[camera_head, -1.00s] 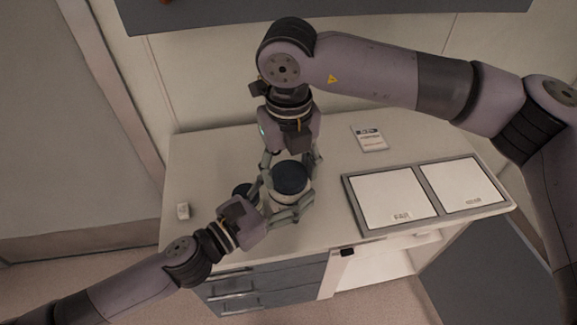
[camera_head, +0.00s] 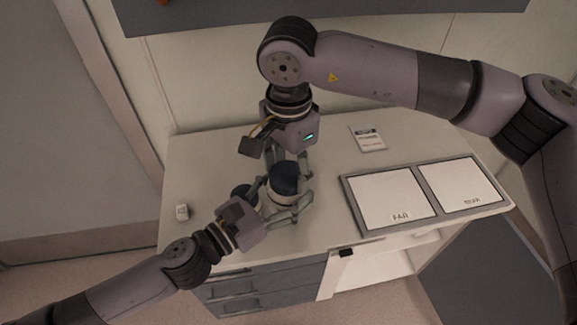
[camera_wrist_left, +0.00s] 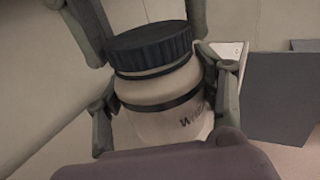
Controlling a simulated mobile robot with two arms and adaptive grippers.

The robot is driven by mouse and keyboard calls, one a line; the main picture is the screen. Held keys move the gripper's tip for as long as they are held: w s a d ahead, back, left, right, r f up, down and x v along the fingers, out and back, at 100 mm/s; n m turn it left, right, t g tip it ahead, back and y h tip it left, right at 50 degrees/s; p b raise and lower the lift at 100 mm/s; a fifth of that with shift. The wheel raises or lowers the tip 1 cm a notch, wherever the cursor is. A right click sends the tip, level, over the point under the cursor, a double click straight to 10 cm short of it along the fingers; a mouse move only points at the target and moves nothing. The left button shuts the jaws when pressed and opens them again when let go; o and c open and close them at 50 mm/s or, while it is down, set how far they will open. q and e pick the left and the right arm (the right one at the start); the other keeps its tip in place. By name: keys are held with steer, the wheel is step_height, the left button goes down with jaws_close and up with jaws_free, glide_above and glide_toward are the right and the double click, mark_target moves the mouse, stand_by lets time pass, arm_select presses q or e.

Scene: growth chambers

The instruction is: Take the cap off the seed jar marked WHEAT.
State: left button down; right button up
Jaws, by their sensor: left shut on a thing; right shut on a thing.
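In the head view the cap (camera_head: 285,176) is above the jar body (camera_head: 281,196). My left gripper (camera_head: 283,207) is shut around the jar body from the front left. My right gripper (camera_head: 290,168) comes from above and is shut on the cap, its fingers on either side.
Another dark-topped object (camera_head: 240,191) stands just left of the jar, partly hidden. A small white item (camera_head: 182,212) is at the table's left. A labelled packet (camera_head: 367,138) lies at the back. Two framed white panels (camera_head: 431,219) lie on the right. The table's back left is clear.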

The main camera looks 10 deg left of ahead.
arm_select(q)
steer(key=shift+s+d+r, duration=0.15)
arm_select(e)
steer(key=n, duration=0.3)
steer(key=shift+w, duration=0.15)
steer(key=shift+r, duration=0.2)
steer(key=shift+r, duration=0.95)
